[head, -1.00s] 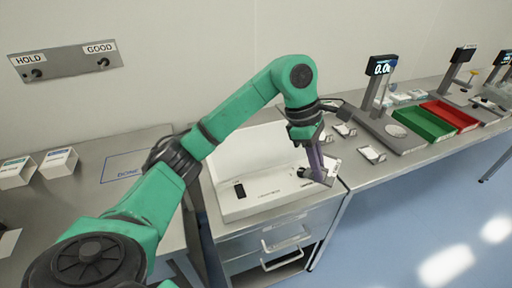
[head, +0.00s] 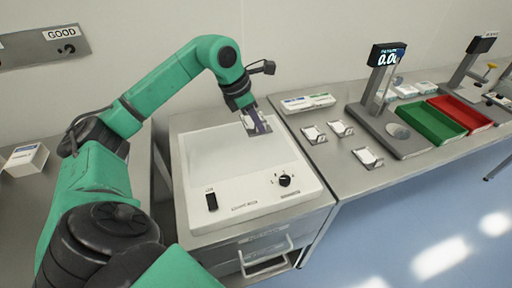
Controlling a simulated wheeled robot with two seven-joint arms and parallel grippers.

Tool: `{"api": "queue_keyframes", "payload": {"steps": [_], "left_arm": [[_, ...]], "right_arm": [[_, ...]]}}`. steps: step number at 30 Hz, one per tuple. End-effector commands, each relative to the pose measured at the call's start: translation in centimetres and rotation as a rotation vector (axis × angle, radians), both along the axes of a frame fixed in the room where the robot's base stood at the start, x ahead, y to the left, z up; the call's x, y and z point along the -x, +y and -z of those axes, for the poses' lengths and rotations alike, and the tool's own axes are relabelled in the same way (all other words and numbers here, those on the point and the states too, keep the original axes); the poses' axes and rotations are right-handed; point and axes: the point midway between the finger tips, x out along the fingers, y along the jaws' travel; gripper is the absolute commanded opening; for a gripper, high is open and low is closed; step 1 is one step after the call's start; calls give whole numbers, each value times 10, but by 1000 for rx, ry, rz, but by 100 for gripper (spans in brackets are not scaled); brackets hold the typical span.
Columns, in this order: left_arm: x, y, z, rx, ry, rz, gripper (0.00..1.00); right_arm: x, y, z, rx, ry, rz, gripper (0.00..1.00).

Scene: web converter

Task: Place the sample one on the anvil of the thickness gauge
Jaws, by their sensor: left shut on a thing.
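My left gripper (head: 258,125) is over the back right of the white light box (head: 218,152). It is shut on a small thin plate-like piece, probably a sample (head: 247,121), partly hidden by the fingers. Several similar small plates with white pieces lie on the bench to the right, one of them a sample plate (head: 368,158). A gauge-like stand (head: 378,104) with a lit display and a round disc (head: 398,131) on its base stands further right. I cannot tell whether it is the thickness gauge. My right gripper is not in view.
A green tray (head: 432,124) and a red tray (head: 462,113) lie right of the stand. Another display stand (head: 470,62) is behind them. White packs (head: 308,102) lie at the bench's back. A white box (head: 26,158) sits at left.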

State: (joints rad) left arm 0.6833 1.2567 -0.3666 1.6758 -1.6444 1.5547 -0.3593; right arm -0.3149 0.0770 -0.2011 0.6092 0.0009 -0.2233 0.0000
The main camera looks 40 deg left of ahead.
Motion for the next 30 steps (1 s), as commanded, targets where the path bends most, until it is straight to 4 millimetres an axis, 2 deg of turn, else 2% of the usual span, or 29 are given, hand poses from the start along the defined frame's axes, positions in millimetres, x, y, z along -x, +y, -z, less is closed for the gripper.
{"api": "queue_keyframes", "payload": {"steps": [1,5,10,13,15,21,24,27,30], "left_arm": [[2,1,18,-2,11,-1,0],[1,0,52,-1,5,1,0],[0,0,79,1,3,0,0],[-1,0,97,2,3,-1,0],[-1,0,104,1,0,0,0],[-2,0,106,0,-2,1,0],[-2,0,110,-1,-2,1,0],[-2,0,108,1,-1,0,42],[-2,0,108,1,-1,0,42]], "right_arm": [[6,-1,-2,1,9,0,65],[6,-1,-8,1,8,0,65],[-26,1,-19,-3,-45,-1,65],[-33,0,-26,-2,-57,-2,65],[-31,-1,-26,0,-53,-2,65],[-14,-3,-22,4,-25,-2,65],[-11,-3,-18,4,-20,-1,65],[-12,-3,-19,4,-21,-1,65],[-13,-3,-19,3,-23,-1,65]]}}
